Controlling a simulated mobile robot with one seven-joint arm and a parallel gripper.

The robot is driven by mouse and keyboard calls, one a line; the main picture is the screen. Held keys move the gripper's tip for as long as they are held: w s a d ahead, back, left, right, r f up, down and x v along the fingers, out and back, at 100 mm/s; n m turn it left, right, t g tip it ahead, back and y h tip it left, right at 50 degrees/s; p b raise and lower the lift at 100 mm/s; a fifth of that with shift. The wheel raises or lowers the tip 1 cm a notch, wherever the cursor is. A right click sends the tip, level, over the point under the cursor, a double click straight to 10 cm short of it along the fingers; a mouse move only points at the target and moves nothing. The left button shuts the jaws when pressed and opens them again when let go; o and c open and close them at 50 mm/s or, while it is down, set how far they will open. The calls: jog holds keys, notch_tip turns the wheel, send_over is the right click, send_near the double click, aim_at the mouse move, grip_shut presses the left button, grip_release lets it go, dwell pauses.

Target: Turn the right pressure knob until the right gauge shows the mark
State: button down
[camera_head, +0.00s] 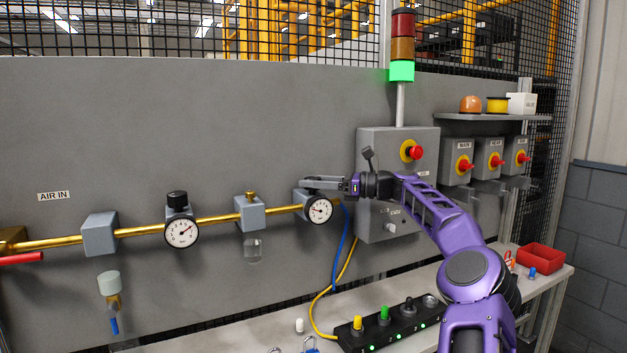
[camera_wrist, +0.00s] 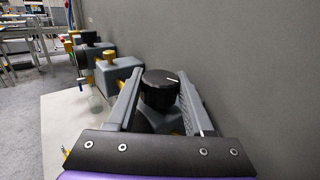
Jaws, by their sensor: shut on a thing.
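The right gauge (camera_head: 320,210) is a round white dial with a dark needle, at the right end of the brass pipe in the head view. In the head view my gripper (camera_head: 318,184) reaches in from the right, above the right gauge, and hides the knob. The dial's mark is too small to make out.
The left gauge (camera_head: 182,233) and its black knob (camera_head: 178,199) sit further left on the brass pipe (camera_head: 225,218). A grey control box (camera_head: 395,240) with a red button stands right behind my wrist. The bench (camera_head: 400,338) below holds a black switch strip.

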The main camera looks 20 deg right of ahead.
jog(key=shift+a+n+g+y, duration=0.1)
jog(key=shift+n+g+y, duration=0.2)
jog(key=shift+g, duration=0.1)
jog(key=shift+c, duration=1.4)
grip_release()
